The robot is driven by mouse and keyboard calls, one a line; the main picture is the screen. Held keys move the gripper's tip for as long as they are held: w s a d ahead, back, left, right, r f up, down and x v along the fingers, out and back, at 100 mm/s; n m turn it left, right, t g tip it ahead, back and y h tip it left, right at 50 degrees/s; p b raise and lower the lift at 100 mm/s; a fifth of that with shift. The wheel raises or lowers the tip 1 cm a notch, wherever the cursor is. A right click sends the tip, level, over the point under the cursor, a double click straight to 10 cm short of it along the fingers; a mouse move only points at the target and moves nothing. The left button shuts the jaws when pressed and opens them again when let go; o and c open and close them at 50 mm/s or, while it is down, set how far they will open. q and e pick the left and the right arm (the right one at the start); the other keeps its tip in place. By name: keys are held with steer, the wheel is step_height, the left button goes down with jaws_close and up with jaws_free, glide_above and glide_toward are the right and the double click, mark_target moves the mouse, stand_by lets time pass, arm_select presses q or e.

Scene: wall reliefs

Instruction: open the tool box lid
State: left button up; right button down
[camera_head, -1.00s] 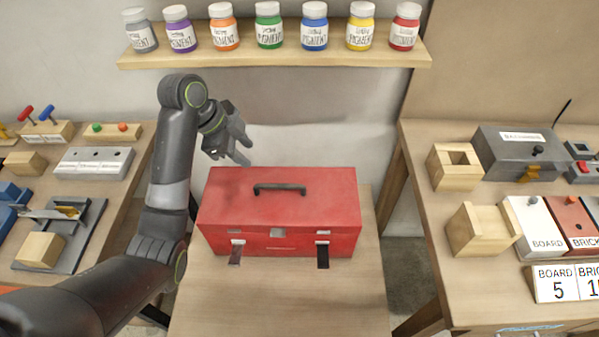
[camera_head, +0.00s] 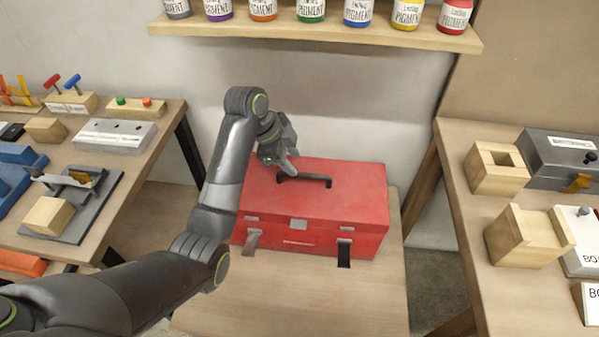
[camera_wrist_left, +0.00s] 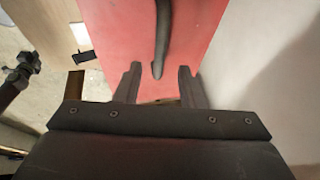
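The red tool box (camera_head: 340,205) stands on a small wooden table with its lid shut. Its dark handle (camera_head: 318,181) is on top of the lid. Two dark latches hang down on the front, a left one (camera_head: 253,240) and a right one (camera_head: 344,252). My left gripper (camera_head: 285,166) is over the left part of the lid, at the handle's left end, which it partly hides. In the left wrist view, the gripper's fingers (camera_wrist_left: 158,75) are apart, and the end of the handle (camera_wrist_left: 162,40) lies between their tips, not clamped. My right gripper is not in view.
A shelf (camera_head: 330,33) with pigment jars hangs on the wall above. A left workbench (camera_head: 130,185) and a right workbench (camera_head: 455,150) hold blocks and fixtures. The small table (camera_head: 300,290) is bare in front of the box.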

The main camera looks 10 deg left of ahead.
mark_target(302, 173)
arm_select(q)
steer(key=x, duration=0.5)
steer(key=shift+d+f, duration=0.1)
steer(key=shift+f, duration=0.1)
jaws_close()
